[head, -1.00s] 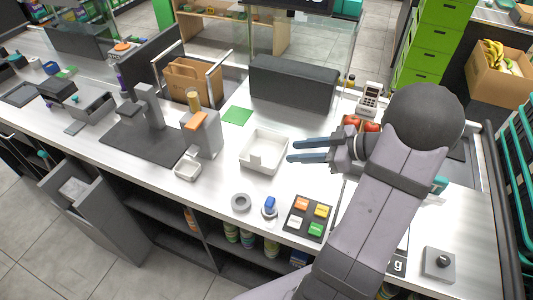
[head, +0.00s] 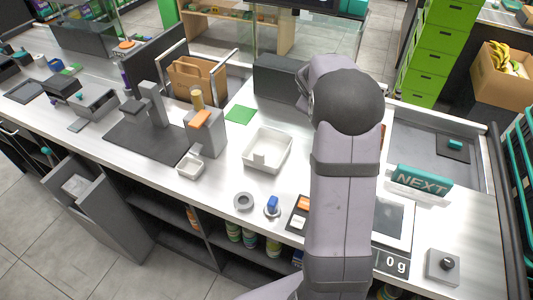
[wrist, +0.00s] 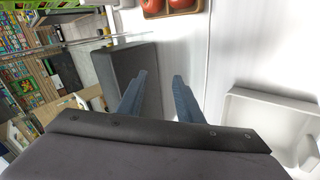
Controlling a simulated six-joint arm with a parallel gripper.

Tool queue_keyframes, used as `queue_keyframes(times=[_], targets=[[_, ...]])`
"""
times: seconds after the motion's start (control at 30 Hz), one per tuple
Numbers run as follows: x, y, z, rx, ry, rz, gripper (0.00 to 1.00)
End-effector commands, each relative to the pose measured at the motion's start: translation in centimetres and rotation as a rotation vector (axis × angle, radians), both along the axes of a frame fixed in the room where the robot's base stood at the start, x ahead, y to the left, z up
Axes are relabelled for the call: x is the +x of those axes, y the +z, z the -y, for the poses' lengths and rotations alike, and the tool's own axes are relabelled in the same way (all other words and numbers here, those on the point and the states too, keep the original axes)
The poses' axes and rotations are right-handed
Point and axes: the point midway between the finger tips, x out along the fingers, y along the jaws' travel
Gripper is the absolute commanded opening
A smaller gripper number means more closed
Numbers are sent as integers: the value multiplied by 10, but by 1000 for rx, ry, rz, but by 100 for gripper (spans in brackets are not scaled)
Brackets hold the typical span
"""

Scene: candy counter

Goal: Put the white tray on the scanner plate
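The white tray (head: 267,150), square, shallow and empty-looking, sits on the counter left of my arm. It also shows at the right edge of the wrist view (wrist: 262,118), partly cut off. A dark glass plate in a pale frame (head: 390,222), likely the scanner plate, lies right of my forearm, beside a "0 g" display; my arm hides its left part. My gripper (wrist: 159,77) is open and empty, its two blue-grey fingers apart, to the side of the tray and not touching it. In the head view my arm hides the fingers.
A dark grey box (head: 280,80) stands behind the tray and ahead of my fingers in the wrist view. Red fruit (wrist: 183,4) lies nearby. A small white dish (head: 190,166), grey ring (head: 243,202), blue-topped stamp (head: 272,206) and NEXT sign (head: 422,181) stand around.

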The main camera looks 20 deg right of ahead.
Motion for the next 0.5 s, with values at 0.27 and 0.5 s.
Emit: queue_keyframes(times=[0.27,0.5], targets=[[-35,-20,-129,233,81,-360,33],[-62,-16,-207,390,205,-531,33]])
